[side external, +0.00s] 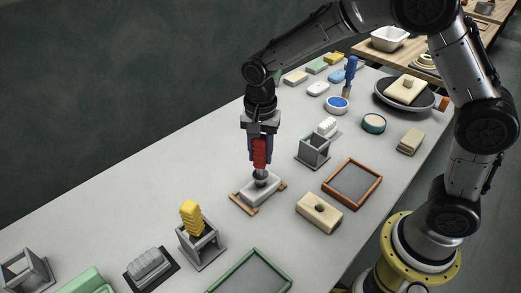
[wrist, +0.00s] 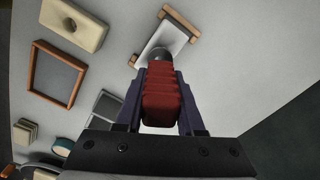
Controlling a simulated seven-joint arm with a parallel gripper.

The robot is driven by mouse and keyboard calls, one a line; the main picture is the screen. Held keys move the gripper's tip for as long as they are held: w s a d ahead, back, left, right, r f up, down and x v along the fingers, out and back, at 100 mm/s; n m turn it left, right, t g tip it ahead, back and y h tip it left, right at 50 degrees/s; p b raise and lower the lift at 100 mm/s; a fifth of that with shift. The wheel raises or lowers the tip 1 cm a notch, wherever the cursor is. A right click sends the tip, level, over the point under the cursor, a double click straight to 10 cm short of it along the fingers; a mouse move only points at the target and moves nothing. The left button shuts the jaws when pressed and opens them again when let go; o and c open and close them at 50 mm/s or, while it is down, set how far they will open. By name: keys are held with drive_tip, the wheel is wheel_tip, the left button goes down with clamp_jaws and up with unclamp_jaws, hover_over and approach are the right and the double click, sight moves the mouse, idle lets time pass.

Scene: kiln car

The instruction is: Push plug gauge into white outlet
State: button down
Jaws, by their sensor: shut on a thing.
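The plug gauge has a ribbed red handle (side external: 261,151) and a dark grey lower end. My gripper (side external: 260,157) is shut on the red handle, which also shows between the fingers in the wrist view (wrist: 161,102). The white outlet (side external: 260,190) is a pale block lying between two wooden strips on the table, and it also shows in the wrist view (wrist: 172,36). The gauge stands roughly upright over the outlet, its grey end at the block's top. The gauge hides the opening, so I cannot tell how deep the end sits.
A cream block with a hole (side external: 320,213), a wood-framed grey tray (side external: 370,202) and a grey stand (side external: 313,153) are to the right. A yellow-handled tool (side external: 192,215) stands in a grey holder (side external: 201,248) at front left.

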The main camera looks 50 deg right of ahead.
drive_tip(key=shift+f, duration=1.3)
idle(0.4)
drive_tip(key=shift+c, duration=2.2)
unclamp_jaws()
drive_tip(key=shift+o, duration=1.2)
drive_tip(key=shift+r, duration=0.65)
drive_tip(key=shift+r, duration=0.35)
drive_tip(key=shift+r, duration=1.3)
